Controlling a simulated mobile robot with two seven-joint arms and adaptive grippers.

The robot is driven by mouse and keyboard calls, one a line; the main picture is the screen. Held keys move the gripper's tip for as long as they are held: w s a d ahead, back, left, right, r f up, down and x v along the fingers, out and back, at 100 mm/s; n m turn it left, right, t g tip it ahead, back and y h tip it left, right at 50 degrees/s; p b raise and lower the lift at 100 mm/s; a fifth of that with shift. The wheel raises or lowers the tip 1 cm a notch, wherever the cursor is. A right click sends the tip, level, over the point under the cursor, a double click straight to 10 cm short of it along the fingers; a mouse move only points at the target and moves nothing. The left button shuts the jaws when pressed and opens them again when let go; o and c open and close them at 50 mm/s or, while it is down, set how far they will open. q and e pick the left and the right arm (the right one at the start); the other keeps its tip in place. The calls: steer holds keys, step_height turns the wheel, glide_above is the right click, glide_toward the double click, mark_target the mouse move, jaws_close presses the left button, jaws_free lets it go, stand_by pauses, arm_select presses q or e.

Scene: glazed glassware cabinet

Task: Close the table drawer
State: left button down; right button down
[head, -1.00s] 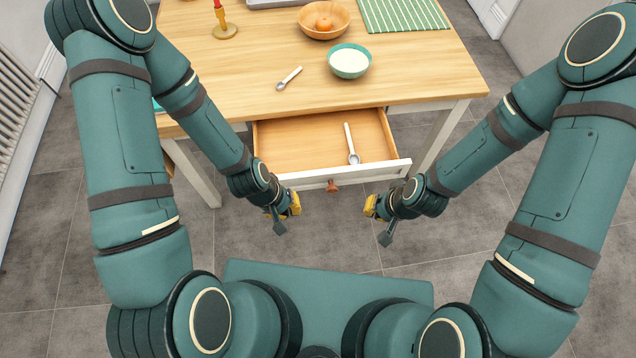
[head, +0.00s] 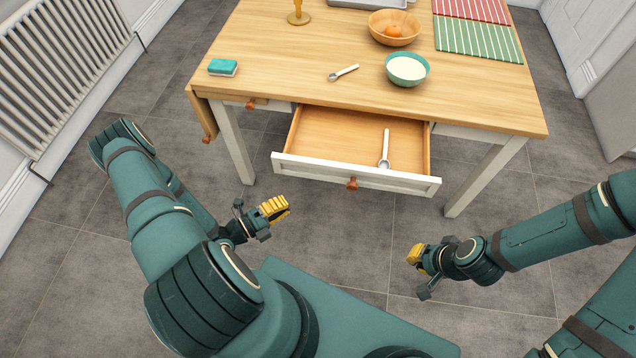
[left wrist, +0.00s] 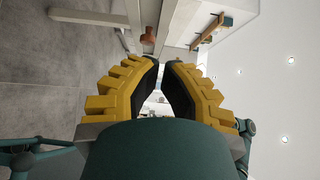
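The table drawer (head: 358,173) stands pulled out from the wooden table (head: 300,75), with a white front and a round brown knob (head: 352,184). The knob also shows ahead of the fingers in the left wrist view (left wrist: 149,34). My left gripper (head: 284,205) is in front of the drawer, left of the knob and apart from it. Its yellow fingers show a narrow gap between the dark pads in the left wrist view (left wrist: 161,62), with nothing held. My right gripper (head: 412,254) is nearer to me, right of the knob and touching nothing; its finger gap is hidden.
A measuring spoon (head: 385,150) lies in the drawer. On the tabletop are a sponge (head: 222,68), another spoon (head: 343,73), a teal bowl (head: 407,69) and a wooden bowl (head: 394,28). Table legs (head: 235,145) flank the drawer. The floor before it is clear.

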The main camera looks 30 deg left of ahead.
arm_select(q)
glide_toward(325, 170)
steer(key=d, duration=0.4)
steer(key=w, duration=0.3)
steer(key=w+b, duration=0.1)
steer(key=shift+w+a, duration=0.2)
steer(key=shift+a, duration=0.05)
steer(key=shift+w+a+r, duration=0.1)
steer(key=shift+w+a, duration=0.1)
steer(key=shift+w, duration=0.35)
arm_select(e)
steer(key=shift+w+f, duration=0.1)
steer(key=shift+f, duration=0.6)
